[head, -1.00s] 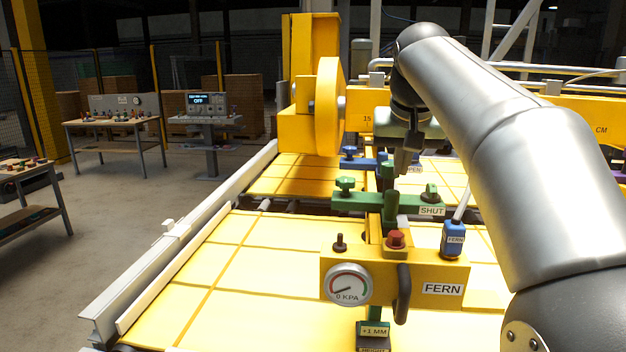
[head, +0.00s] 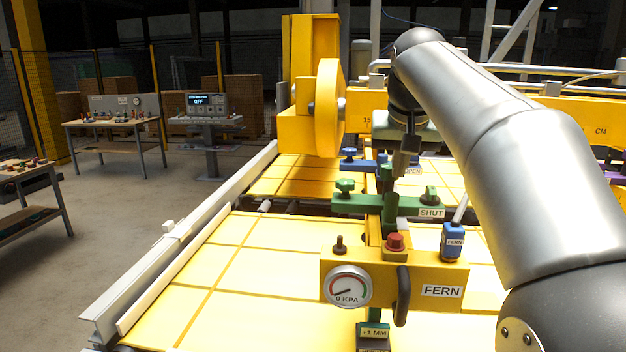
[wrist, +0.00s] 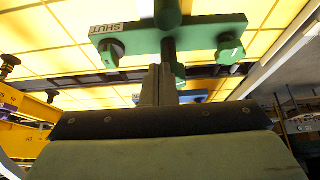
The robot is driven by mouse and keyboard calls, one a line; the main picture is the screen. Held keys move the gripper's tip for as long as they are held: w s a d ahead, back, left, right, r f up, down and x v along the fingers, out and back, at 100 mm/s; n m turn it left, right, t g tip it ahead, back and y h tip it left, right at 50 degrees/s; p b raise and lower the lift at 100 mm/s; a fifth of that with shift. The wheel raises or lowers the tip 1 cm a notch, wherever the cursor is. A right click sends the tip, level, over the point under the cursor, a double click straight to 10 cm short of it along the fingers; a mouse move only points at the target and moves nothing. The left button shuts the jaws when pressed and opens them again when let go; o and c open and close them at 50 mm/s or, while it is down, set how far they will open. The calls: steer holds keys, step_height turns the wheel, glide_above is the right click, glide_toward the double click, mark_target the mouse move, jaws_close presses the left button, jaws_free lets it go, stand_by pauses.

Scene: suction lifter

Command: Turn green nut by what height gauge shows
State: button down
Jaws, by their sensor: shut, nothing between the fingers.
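The green crossbar (head: 405,206) carries a green knob (head: 345,187) at its left end and a green valve handle (head: 430,194) beside a SHUT label at its right end. A small green part, perhaps the nut, shows behind the crossbar's middle (head: 387,174); my gripper partly hides it in the wrist view (wrist: 180,72). The height gauge (head: 374,332) at the bottom reads +1 MM. My gripper (head: 402,168) points down just behind the crossbar, right of the green part. In the wrist view its fingers (wrist: 157,75) are together and empty. Contact cannot be told.
A yellow FERN box (head: 440,290) in front carries a dial (head: 348,286) reading 0 KPA, a red button (head: 396,241) and a blue FERN pendant (head: 453,240). A blue crossbar (head: 362,164) lies behind the green one. Yellow panels spread below.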

steer(key=shift+a, duration=0.2)
steer(key=shift+a+r+p, duration=0.1)
steer(key=shift+a+p, duration=0.15)
steer(key=shift+p, duration=0.15)
steer(key=shift+w+a+p, duration=0.2)
steer(key=shift+a+p, duration=0.5)
steer(key=shift+s+a, duration=0.15)
steer(key=shift+s, duration=0.05)
stand_by(0.3)
step_height(320, 180, up, 6)
steer(key=shift+s+f+p, duration=0.1)
steer(key=shift+p, duration=1.15)
